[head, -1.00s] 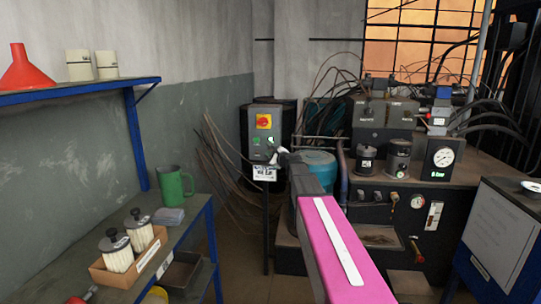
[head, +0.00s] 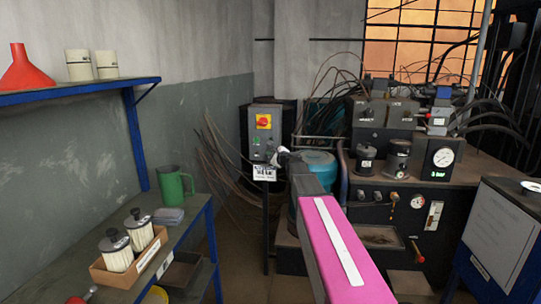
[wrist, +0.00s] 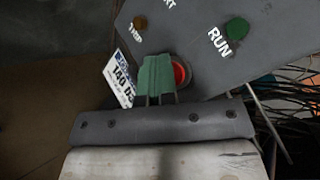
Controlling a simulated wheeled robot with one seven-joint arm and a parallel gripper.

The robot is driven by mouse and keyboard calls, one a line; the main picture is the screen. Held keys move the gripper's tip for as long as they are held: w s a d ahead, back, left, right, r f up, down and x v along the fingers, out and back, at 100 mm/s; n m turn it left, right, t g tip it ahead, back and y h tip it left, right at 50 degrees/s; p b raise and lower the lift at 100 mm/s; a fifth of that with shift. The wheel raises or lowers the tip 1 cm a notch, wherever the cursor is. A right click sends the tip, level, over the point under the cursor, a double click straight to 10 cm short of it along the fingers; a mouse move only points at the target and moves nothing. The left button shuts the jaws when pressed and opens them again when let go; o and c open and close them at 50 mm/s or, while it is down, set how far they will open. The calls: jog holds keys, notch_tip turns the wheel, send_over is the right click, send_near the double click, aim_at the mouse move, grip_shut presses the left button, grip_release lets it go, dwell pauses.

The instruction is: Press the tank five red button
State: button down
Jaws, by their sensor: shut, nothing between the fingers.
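The grey control box (head: 262,135) stands on a post against the back wall, with a red and yellow rotary switch (head: 264,121) near its top. In the wrist view, the red button (wrist: 180,72) shows at the right edge of my green fingertips, which hide part of it. My gripper (wrist: 156,78) is shut and empty, with its tips over the button. Whether they touch or press it I cannot tell. A white tag (wrist: 122,78) hangs at the box's lower edge, partly hidden. In the head view, my gripper (head: 281,153) is at the box's lower right.
A green button (wrist: 237,28) marked RUN and a small amber lamp (wrist: 140,22) sit on the panel. A teal motor (head: 316,162) and the hydraulic unit (head: 380,215) stand to the right. The blue shelving (head: 212,235) is at left.

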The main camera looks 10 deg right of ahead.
jog(key=shift+s+a, duration=0.25)
jog(key=shift+s, duration=0.55)
jog(key=shift+s, duration=0.15)
jog(key=s, duration=0.1)
jog(key=s+a, duration=0.1)
jog(key=s, duration=0.2)
jog(key=shift+s+a, duration=0.25)
jog(key=shift+a, duration=0.05)
dwell(0.6)
